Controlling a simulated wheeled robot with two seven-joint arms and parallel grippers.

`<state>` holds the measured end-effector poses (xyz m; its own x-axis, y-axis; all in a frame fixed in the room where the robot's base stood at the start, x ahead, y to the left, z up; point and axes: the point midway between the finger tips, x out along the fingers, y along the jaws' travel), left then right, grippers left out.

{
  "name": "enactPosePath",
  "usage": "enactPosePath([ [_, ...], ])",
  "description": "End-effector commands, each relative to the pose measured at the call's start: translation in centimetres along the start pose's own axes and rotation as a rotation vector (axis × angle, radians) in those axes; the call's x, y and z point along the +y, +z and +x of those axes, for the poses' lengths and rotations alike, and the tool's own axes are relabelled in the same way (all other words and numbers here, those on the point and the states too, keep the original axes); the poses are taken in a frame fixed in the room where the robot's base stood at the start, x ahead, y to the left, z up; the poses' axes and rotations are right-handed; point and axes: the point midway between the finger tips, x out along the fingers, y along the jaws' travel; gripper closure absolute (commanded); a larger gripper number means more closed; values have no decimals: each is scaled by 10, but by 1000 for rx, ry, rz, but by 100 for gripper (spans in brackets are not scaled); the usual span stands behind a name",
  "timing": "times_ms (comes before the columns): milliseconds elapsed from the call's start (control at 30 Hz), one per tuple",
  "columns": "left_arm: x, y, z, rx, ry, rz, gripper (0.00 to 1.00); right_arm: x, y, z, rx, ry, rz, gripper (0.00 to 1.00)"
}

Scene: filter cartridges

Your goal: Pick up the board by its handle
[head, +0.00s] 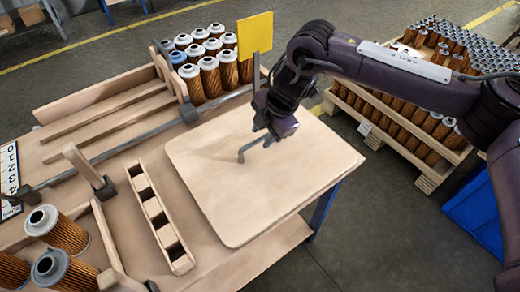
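The board (225,202) is a pale wooden, rounded-corner panel lying flat on the right part of the workbench. A thin grey bent handle (251,147) stands up from its far half. My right gripper (270,136) comes down from above at the handle's right end and hides that part. Its fingers are dark and small, so I cannot tell whether they are apart or closed, or whether they touch the handle. My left gripper is not in view.
A slotted wooden rack (158,215) lies left of the board. More cartridges (55,230) stand front left. A loaded pallet (440,172) and blue bin (470,215) are at right.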

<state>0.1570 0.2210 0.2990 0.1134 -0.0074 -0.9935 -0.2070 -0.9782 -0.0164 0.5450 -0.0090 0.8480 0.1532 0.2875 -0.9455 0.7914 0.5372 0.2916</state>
Motion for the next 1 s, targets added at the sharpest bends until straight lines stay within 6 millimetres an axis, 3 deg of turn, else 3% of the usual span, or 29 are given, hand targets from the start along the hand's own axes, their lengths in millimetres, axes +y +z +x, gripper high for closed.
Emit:
enactPosePath([
  [200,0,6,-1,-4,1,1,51,-1,1,31,0,-2,0,65],
  [500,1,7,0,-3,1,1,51,-1,1,36,0,0,-1,65],
  [767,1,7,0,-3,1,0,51,-1,1,36,0,0,-1,99],
  [1000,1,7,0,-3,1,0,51,-1,1,36,0,0,0,100],
])
